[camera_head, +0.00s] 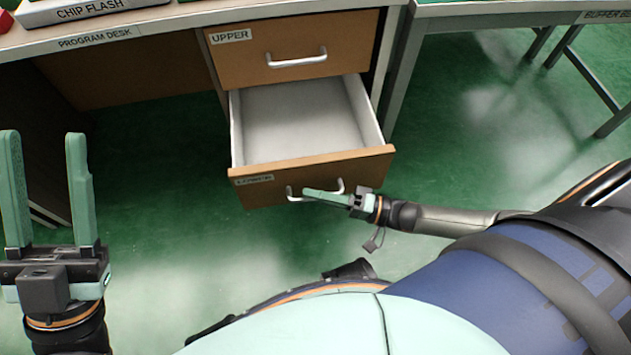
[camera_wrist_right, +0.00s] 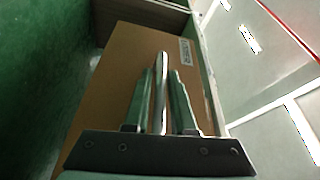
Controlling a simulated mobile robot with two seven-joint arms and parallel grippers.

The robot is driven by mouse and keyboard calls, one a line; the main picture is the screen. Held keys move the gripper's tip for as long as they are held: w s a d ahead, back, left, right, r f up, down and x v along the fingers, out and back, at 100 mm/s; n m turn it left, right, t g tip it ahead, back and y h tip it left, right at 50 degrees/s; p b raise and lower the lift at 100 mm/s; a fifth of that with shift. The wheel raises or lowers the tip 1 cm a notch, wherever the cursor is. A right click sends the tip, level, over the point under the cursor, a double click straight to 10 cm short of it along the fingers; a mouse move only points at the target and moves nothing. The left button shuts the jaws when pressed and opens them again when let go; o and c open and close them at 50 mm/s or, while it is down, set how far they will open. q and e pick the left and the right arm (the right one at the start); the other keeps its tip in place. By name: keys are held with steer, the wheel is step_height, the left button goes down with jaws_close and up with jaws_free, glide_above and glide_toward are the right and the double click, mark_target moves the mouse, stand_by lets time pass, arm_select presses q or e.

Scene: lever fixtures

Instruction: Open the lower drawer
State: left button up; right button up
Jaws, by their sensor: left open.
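The lower drawer (camera_head: 365,168) stands pulled out of the desk, and its white inside looks empty. Its brown front has a silver bar handle (camera_head: 290,193), partly hidden by my right gripper (camera_head: 308,193). In the right wrist view the handle (camera_wrist_right: 160,85) runs between the two fingers of my right gripper (camera_wrist_right: 160,75), which look closed on it. The brown drawer front (camera_wrist_right: 120,70) lies behind them. My left gripper (camera_head: 43,140) is open and empty, fingers pointing up, at the far left, well away from the drawer.
The upper drawer (camera_head: 350,45), labelled UPPER, is shut above it. The program desk (camera_head: 150,22) carries a CHIP FLASH box (camera_head: 90,8). Another table (camera_head: 490,10) stands at the right. Green floor (camera_head: 165,150) is clear left of the drawer.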

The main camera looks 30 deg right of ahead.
steer(key=shift+o, duration=1.4)
steer(key=r+p+v, duration=0.1)
steer(key=v, duration=1.1)
steer(key=shift+s+d+f, duration=0.15)
steer(key=shift+d+f, duration=0.05)
steer(key=shift+f, duration=0.3)
